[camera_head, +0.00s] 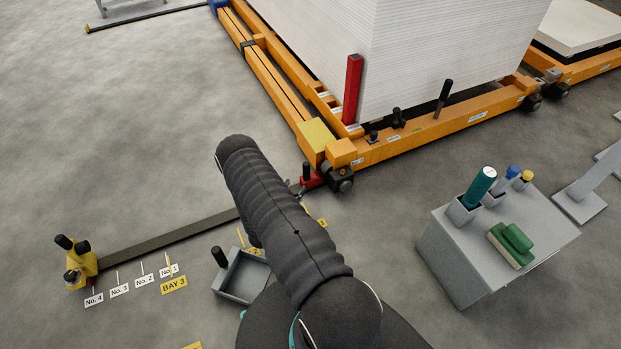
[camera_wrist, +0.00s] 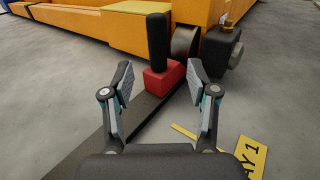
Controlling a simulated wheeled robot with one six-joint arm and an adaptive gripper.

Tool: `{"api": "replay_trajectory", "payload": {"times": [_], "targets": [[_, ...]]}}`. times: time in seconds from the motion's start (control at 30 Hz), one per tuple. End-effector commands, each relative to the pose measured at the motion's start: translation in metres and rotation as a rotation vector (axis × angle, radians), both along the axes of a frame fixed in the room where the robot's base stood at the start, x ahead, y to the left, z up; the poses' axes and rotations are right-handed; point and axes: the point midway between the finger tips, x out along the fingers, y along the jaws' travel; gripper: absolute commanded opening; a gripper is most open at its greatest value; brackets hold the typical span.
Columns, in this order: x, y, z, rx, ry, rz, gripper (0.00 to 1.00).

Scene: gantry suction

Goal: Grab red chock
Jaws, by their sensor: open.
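The red chock (camera_wrist: 164,79) is a small red block with a black upright handle (camera_wrist: 157,42). In the wrist view it sits on the dark floor strip, beside the wheel of the orange cart. In the head view the red chock (camera_head: 312,179) shows just past my arm, by the cart's near corner. My gripper (camera_wrist: 160,80) is open and empty, its two fingers spread to either side of the line to the chock. The chock appears beyond the fingertips; I see no contact.
The orange cart (camera_head: 430,136) carries a white stack and has a red post (camera_head: 352,90). A dark strip (camera_head: 165,240) runs left to a yellow block (camera_head: 80,265). A grey tray (camera_head: 243,276) lies near my arm. A grey cabinet (camera_head: 460,262) stands right. Open floor lies left.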

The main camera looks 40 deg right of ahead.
Motion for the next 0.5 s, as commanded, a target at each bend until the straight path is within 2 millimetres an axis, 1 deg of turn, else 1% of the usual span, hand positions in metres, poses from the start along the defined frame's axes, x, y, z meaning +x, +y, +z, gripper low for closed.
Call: {"api": "replay_trajectory", "payload": {"times": [0.03, 0.2, 0.3, 0.5], "targets": [[0.003, -0.011, 0.0, 0.0, -0.002, -0.005, 0.59], [0.014, -0.036, 0.0, 0.0, -0.002, -0.004, 0.59], [0.019, -0.046, 0.0, 0.0, -0.001, -0.003, 0.59], [0.024, -0.055, 0.001, -0.001, -0.001, -0.001, 0.59]]}}
